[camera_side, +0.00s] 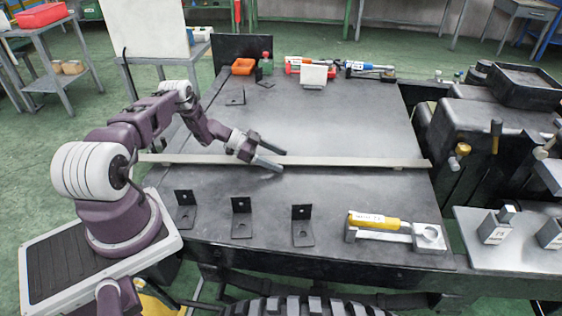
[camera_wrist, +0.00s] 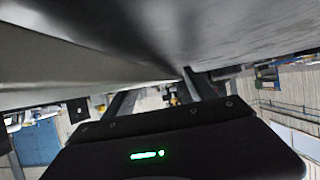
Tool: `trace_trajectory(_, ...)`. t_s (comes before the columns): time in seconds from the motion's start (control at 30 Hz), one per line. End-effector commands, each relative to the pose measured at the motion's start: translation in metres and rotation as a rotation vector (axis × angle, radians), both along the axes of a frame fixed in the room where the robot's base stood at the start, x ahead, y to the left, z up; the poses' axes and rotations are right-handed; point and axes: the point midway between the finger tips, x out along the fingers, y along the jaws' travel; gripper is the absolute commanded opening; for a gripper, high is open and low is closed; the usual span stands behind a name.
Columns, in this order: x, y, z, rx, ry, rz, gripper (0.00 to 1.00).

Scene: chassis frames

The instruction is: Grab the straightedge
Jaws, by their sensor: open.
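The straightedge (camera_side: 350,162) is a long, thin, pale grey bar. It runs left to right across the dark worktable, and a small support shows under its right end. In the wrist view the bar (camera_wrist: 60,68) slants in from the left toward the fingers. I cannot tell whether either finger touches it.
Several black angle brackets (camera_side: 241,218) stand along the near side of the table. A yellow-handled tool (camera_side: 375,221) lies at the near right. The table between the bar and the far tools is mostly clear.

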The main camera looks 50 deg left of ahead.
Motion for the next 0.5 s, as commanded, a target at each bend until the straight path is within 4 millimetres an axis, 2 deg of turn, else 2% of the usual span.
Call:
trace_trajectory(0.13,-0.0002,0.0002,0.0001,0.001,0.001,0.0,0.63)
trace_trajectory(0.43,-0.0003,0.0003,0.0003,0.0,0.001,-0.001,0.04)
trace_trajectory(0.47,-0.0003,0.0003,0.0003,0.001,0.0,-0.001,0.0)
trace_trajectory(0.5,-0.0003,0.0003,0.0003,0.001,0.0,-0.001,0.0)
